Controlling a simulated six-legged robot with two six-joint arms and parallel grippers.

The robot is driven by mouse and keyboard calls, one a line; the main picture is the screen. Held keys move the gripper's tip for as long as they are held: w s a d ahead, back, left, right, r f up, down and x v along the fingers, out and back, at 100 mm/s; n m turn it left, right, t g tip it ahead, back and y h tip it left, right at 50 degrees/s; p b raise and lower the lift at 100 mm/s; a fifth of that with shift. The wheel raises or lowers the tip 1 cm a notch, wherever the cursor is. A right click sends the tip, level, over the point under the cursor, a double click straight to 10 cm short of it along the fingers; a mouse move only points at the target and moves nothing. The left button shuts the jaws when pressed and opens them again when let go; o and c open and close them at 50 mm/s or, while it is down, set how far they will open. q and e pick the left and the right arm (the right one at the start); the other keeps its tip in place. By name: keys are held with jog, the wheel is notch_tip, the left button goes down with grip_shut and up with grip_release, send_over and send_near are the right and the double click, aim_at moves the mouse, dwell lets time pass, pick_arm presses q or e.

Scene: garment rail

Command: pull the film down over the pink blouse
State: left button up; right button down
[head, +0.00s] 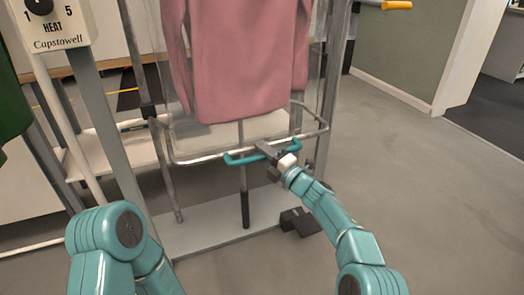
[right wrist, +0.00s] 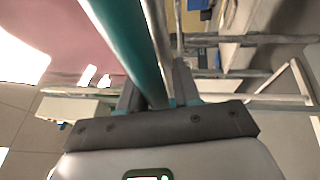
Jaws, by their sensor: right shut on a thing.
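The pink blouse (head: 240,60) hangs upright inside the rail's frame, its hem above a metal hoop (head: 200,160). It also fills the upper left of the right wrist view (right wrist: 60,40). Clear film shows faintly beside the blouse; its lower edge is hard to make out. A teal handle bar (head: 240,159) is at the front of the hoop, below the hem. My right gripper (head: 266,149) is shut on this bar, which runs between the fingers in the right wrist view (right wrist: 135,45). My left arm shows at lower left, but its gripper is out of view.
A control box (head: 58,22) with a heat dial stands at upper left, with a green garment (head: 12,100) below it. A pale base plate (head: 215,228) and a black pedal (head: 298,222) lie under the hoop. The floor at right is clear.

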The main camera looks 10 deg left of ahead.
jog(key=shift+a, duration=0.1)
jog(key=c, duration=1.1)
grip_release()
jog(key=shift+c, duration=0.2)
jog(key=shift+o, duration=0.6)
jog(key=shift+r, duration=0.1)
